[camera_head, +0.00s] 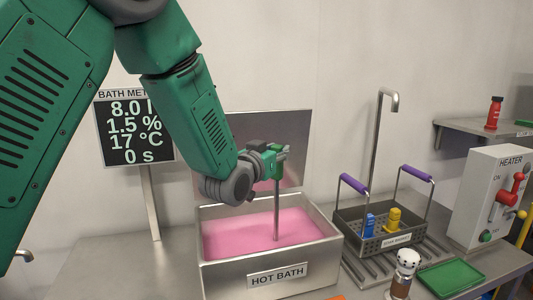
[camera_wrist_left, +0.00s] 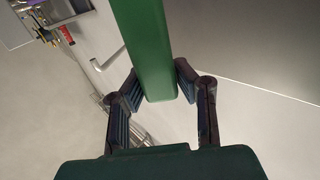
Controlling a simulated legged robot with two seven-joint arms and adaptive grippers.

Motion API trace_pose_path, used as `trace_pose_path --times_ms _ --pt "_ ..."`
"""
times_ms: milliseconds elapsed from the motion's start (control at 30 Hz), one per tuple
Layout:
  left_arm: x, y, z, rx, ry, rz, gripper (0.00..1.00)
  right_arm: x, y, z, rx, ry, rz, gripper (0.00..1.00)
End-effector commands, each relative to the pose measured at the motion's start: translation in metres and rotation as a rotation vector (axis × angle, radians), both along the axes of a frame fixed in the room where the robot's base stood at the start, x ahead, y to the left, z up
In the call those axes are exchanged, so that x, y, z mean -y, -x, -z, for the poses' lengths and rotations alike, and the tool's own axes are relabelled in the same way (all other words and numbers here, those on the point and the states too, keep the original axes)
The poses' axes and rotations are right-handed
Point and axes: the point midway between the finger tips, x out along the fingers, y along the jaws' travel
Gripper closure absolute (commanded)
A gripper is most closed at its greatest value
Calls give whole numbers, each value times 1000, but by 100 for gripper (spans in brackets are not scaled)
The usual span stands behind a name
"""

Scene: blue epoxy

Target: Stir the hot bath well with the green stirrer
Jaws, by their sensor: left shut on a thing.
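The hot bath (camera_head: 225,275) is a steel tank filled with pink liquid (camera_head: 240,236), with its lid raised at the back. My left gripper (camera_head: 276,160) is above the tank, shut on the green handle of the stirrer. The grey rod of the green stirrer (camera_head: 277,210) hangs upright, and its lower end is in the pink liquid, where its tip is hidden. In the left wrist view the green handle (camera_wrist_left: 145,50) sits between the two fingers of the gripper (camera_wrist_left: 160,95). My right gripper is not in view.
A bath meter (camera_head: 136,127) reads 8.0, 1.5 %, 17 °C and 0 s. Right of the tank stand a dark basket (camera_head: 352,235) with purple handles, a tap (camera_head: 378,130), a green tray (camera_head: 452,277), a brown-and-white shaker (camera_head: 405,270) and a heater box (camera_head: 482,215).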

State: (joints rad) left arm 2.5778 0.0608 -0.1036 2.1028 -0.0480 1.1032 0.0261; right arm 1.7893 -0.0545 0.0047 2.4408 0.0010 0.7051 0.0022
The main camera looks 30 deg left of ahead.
Motion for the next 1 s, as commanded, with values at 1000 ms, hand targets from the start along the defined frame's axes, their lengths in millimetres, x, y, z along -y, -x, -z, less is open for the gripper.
trace_pose_path --times_ms 1000 --pt "33 -39 -1 1 1 -1 100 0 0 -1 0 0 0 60"
